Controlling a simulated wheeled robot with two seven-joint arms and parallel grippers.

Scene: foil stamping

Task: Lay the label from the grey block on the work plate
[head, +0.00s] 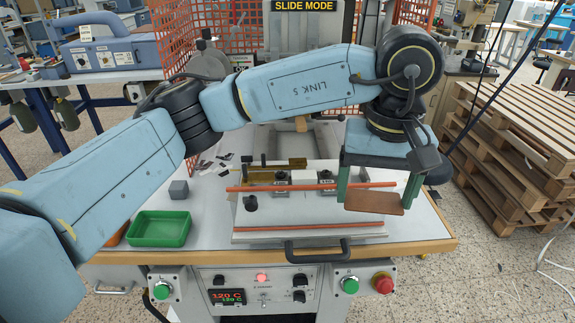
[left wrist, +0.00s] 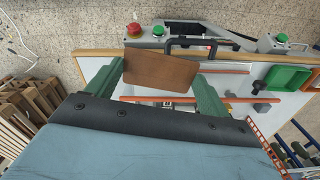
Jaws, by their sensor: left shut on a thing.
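My left gripper (head: 375,190) is shut on a flat brown label (head: 374,202), held between its two green fingers. The left wrist view shows the label (left wrist: 160,71) lying across between the fingertips, slightly skewed. The gripper and label are over the right end of the press's pale work plate (head: 285,213), which has orange bars along it. The label seems to be above the plate, near its right edge; the exact gap cannot be told. My right gripper is not in view.
A green tray (head: 160,229) sits at the table's front left; it also shows in the left wrist view (left wrist: 287,78). A black handle (head: 317,250) sticks out at the plate's front. Clamps and a brass part (head: 275,171) stand behind. Wooden pallets (head: 520,140) are at the right.

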